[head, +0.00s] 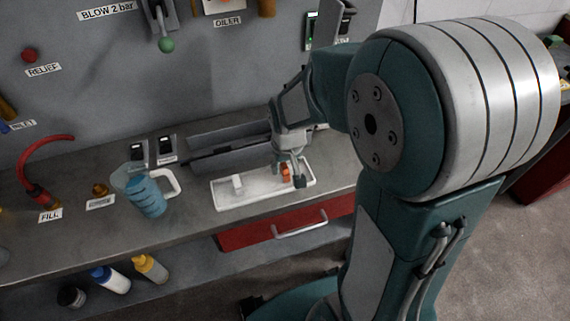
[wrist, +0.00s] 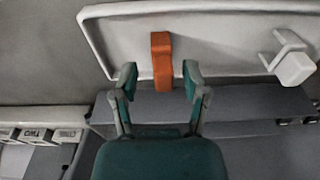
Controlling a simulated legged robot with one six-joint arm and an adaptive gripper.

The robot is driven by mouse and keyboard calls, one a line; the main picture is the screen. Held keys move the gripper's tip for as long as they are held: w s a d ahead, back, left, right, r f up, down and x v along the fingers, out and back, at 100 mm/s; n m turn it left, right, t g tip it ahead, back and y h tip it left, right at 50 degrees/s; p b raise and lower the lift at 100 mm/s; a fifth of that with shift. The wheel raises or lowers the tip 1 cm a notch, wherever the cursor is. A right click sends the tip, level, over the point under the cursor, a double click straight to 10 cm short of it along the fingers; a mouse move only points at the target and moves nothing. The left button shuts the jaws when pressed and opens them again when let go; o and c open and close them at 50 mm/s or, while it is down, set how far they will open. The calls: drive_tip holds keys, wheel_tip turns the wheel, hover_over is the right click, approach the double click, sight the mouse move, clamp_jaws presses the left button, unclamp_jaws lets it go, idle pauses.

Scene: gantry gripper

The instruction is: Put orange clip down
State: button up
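The orange clip (head: 285,174) is at the right end of the white tray (head: 222,203) in the head view. In the wrist view the orange clip (wrist: 161,58) lies between my fingertips, with a gap on each side, and overlaps the rim of the tray (wrist: 100,38). I cannot tell whether its end rests on the rim. My gripper (head: 289,176) is over that end of the tray; the wrist view shows its fingers (wrist: 160,80) open and not touching the clip. In the head view a finger partly hides the clip.
A white clip (head: 238,184) is in the tray's left part. A grey box-like fixture (head: 225,145) stands behind the tray. A jug with blue liquid (head: 149,197) stands to the left on the bench. A red drawer (head: 262,237) is below the bench edge.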

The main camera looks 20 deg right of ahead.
sight(287, 175)
wheel_tip(287, 175, up, 12)
drive_tip(key=s, duration=0.2)
drive_tip(key=s+r+t, duration=0.4)
drive_tip(key=s+r, duration=0.1)
drive_tip(key=s, duration=0.7)
drive_tip(key=shift+s, duration=0.15)
drive_tip(key=shift+r, duration=0.1)
